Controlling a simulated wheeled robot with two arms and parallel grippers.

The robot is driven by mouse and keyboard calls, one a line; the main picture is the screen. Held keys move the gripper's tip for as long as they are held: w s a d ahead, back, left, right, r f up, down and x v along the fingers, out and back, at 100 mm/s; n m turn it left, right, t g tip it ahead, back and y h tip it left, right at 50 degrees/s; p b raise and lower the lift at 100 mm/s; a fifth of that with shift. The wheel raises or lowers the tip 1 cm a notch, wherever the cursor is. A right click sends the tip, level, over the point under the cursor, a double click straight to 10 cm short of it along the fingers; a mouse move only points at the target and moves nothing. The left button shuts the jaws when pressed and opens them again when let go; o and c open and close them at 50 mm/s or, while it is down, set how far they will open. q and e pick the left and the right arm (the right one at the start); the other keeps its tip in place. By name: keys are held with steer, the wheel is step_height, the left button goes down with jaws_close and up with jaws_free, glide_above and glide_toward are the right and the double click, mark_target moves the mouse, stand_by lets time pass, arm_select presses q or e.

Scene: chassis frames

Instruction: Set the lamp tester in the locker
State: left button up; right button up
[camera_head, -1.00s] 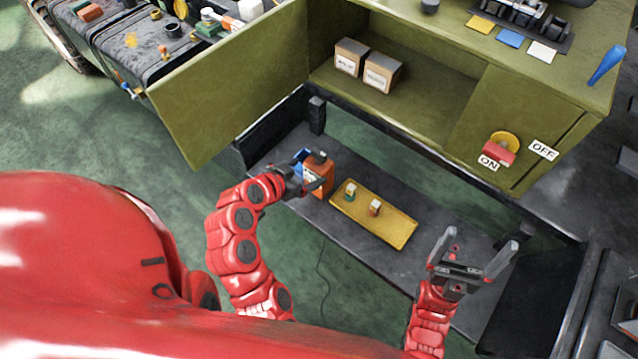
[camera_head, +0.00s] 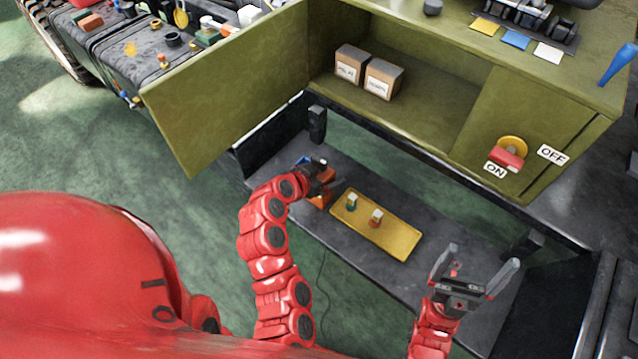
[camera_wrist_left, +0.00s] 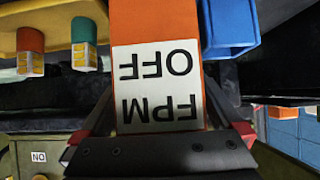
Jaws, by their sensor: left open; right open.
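An orange box (camera_head: 321,202), which I take to be the lamp tester, stands on the low shelf. In the left wrist view the orange box (camera_wrist_left: 155,22) carries a white label reading FPM OFF, upside down. My left gripper (camera_head: 322,176) is open at the box and covers much of it in the head view. In the wrist view its fingers lie either side of the label; contact is unclear. The olive-green locker (camera_head: 428,108) is above and behind, its door (camera_head: 230,95) swung open to the left. My right gripper (camera_head: 477,275) is open and empty at the right.
Two cardboard boxes (camera_head: 382,79) stand at the left inside the locker; room is free to their right. A yellow tray (camera_head: 398,243) with two small coloured parts lies right of the orange box. A blue item (camera_wrist_left: 230,25) is beside it. A red ON/OFF switch (camera_head: 507,153) is on the locker front.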

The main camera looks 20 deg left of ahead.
arm_select(q)
steer(key=shift+c, duration=0.3)
jaws_close()
